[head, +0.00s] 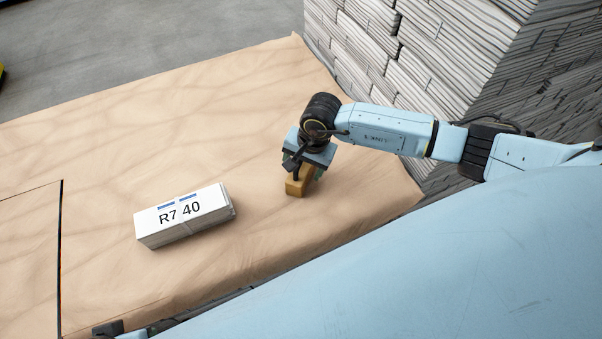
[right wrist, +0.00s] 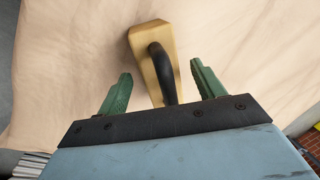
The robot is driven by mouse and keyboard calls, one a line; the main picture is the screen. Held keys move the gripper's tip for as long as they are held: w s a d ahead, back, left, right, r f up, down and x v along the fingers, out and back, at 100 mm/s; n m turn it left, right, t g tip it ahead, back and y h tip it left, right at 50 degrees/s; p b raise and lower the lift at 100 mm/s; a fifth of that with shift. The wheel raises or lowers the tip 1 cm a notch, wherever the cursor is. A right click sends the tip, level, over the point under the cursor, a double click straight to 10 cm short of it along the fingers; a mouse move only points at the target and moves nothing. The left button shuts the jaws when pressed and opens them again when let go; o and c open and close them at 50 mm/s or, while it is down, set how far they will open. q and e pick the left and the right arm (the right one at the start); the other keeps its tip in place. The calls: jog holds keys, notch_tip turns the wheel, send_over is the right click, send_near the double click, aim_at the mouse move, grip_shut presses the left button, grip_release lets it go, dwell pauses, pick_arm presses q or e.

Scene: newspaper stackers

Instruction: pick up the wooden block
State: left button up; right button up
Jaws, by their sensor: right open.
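The wooden block (head: 297,187) lies on the brown-covered table in the head view, under my right gripper (head: 303,172), which hides part of it. In the right wrist view the block (right wrist: 148,68) is tan and long, with a black curved handle on top. My right gripper (right wrist: 160,88) is open there, its two green fingers apart on either side of the handle. I cannot tell whether either finger touches the block. My left gripper does not show.
A white paper bundle marked "R7 40" (head: 185,216) lies left of the block. Tall paper stacks (head: 420,50) rise behind the table's right edge. The brown-covered table (head: 130,140) is clear at the back left, and grey floor lies beyond it.

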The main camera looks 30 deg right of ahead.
jog(key=c, duration=1.1)
jog(key=shift+c, duration=1)
jog(key=shift+r, duration=0.15)
